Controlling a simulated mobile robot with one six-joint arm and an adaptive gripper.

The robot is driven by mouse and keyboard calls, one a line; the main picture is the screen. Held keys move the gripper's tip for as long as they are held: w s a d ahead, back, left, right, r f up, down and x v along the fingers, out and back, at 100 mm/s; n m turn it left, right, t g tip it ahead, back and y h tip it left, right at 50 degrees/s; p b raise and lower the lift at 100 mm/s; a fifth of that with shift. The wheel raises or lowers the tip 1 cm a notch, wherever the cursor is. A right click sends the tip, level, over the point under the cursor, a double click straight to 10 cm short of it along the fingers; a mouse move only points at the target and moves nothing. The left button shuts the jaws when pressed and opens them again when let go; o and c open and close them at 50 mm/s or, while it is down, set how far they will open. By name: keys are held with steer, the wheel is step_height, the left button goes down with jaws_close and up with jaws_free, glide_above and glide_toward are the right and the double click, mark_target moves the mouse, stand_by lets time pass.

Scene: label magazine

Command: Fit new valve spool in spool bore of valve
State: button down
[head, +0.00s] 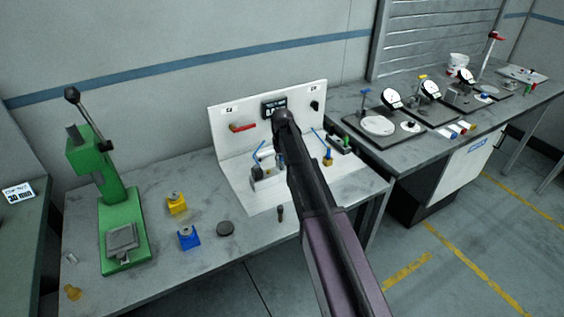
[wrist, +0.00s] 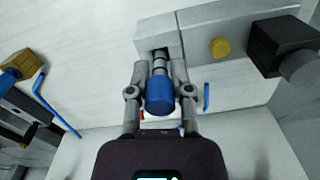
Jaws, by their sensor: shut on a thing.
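The valve spool (wrist: 159,95), with a blue end and a grooved metal shaft, is between the fingers of my gripper (wrist: 160,78) in the wrist view. My gripper is shut on it. The grey valve block (wrist: 190,38) lies just beyond, with a dark opening at the shaft's far end. The shaft lines up with that opening. The tip is at or inside it; how deep I cannot tell. In the head view the valve (head: 266,180) sits on the white stand, and my arm hides most of my gripper and the spool.
The white stand (head: 240,178) has an upright back panel with a red lever (head: 243,128). A green press (head: 122,225), yellow block (head: 176,203), blue block (head: 188,238) and dark disc (head: 226,229) stand left on the bench.

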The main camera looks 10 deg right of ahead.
steer(key=shift+f+b, duration=0.8)
steer(key=shift+f, duration=0.05)
steer(key=shift+c, duration=2.2)
jaws_free()
steer(key=shift+r, duration=0.15)
step_height(320, 180, up, 10)
steer(key=p, duration=0.9)
steer(key=shift+f+p, duration=0.25)
steer(key=shift+p, duration=0.15)
steer(key=shift+a, duration=0.1)
steer(key=s+m, duration=0.1)
steer(key=s, duration=2.8)
steer(key=shift+d, duration=0.35)
